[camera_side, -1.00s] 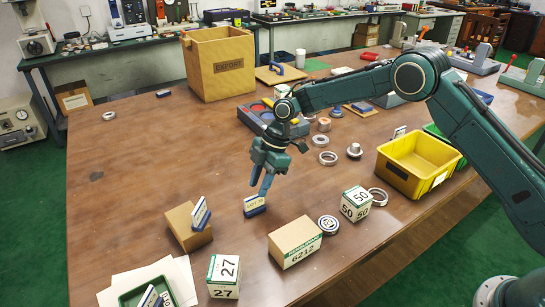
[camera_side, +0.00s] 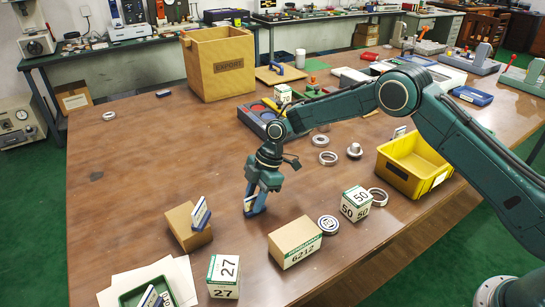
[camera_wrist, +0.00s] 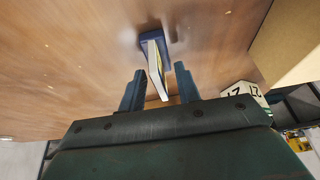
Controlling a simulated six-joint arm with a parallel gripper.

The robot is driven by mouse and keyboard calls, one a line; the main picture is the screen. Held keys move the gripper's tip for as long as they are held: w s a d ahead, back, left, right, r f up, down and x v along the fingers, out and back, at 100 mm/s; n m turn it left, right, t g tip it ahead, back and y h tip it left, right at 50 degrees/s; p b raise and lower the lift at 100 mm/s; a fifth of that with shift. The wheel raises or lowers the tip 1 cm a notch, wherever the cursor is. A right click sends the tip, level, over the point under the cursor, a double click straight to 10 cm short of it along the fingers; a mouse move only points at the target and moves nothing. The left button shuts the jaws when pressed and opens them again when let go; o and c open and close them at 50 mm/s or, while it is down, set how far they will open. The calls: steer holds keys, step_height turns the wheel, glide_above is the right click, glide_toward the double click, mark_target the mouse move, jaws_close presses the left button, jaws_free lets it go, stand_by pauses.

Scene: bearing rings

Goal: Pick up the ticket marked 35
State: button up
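A small upright ticket on a blue base (camera_side: 252,210) stands on the table near the front middle; its number is too blurred to read for certain. In the wrist view the ticket (camera_wrist: 157,68) is a pale upright card seen edge-on on its dark blue base. My gripper (camera_side: 254,194) is lowered over this ticket. In the wrist view my gripper (camera_wrist: 160,78) is open, with one finger on each side of the card and gaps showing. The fingers partly hide the ticket in the side view.
Another ticket (camera_side: 200,213) stands on a brown box (camera_side: 187,236) at left. A ticket (camera_side: 148,297) stands in a green tray (camera_side: 163,272). Boxes marked 27 (camera_side: 223,276), 6212 (camera_side: 295,242) and 50 (camera_side: 356,203) are nearby. A yellow bin (camera_side: 405,172) is at right.

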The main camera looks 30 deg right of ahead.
mark_target(254, 196)
jaws_close()
stand_by(0.3)
step_height(254, 196, up, 20)
stand_by(0.8)
stand_by(0.5)
